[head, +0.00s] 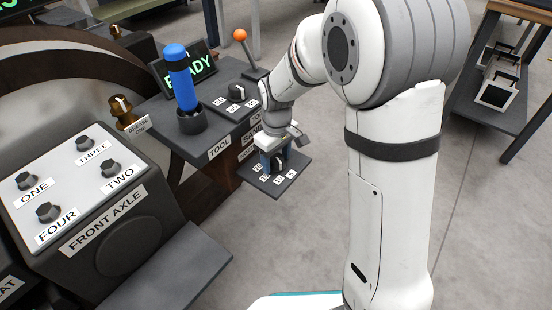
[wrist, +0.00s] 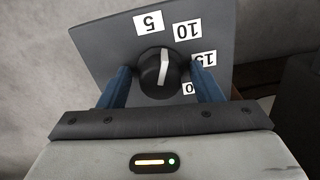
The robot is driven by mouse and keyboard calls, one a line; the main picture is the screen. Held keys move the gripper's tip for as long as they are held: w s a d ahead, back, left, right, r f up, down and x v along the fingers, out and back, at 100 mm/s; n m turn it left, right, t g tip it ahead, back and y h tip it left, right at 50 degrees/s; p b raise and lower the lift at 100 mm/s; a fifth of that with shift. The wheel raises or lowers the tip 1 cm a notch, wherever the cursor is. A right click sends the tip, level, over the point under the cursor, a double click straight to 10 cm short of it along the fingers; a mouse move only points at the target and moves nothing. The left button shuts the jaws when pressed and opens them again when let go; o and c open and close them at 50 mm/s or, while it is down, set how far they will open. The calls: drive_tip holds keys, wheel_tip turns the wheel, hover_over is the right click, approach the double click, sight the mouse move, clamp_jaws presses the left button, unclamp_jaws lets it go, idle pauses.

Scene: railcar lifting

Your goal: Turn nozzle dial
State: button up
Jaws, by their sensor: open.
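The nozzle dial (wrist: 158,74) is a round black knob with a white pointer line, on a grey plate (wrist: 105,45). White labels around it read 5, 10 and 15, upside down in the wrist view, and a fourth is partly hidden behind the right finger. The pointer line aims roughly between the 5 and 10 labels. My gripper (wrist: 162,80) is open, its blue fingers on either side of the dial with visible gaps. In the head view my gripper (head: 273,158) is over the small labelled plate (head: 255,180), and hides most of the dial.
Left of the plate is a console with another labelled black dial (head: 236,91), an orange-topped lever (head: 240,36), a blue-handled tool (head: 180,77) in a holder and a READY screen (head: 203,62). A FRONT AXLE panel (head: 70,185) has several knobs. The floor right of the plate is clear.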

drive_tip(key=shift+c, duration=0.6)
drive_tip(key=c, duration=0.9)
drive_tip(key=shift+r+m+p, duration=0.1)
drive_tip(key=shift+m+p, duration=0.25)
drive_tip(key=shift+m, duration=0.05)
drive_tip(key=shift+m+p, duration=0.75)
drive_tip(key=shift+m, duration=0.15)
drive_tip(key=m+p, duration=0.2)
drive_tip(key=m, duration=0.2)
drive_tip(key=shift+m+p, duration=0.3)
drive_tip(key=shift+p, duration=0.05)
drive_tip(key=m+p, duration=0.2)
drive_tip(key=m, duration=0.2)
drive_tip(key=shift+m+p, duration=0.6)
drive_tip(key=shift+m, duration=1.3)
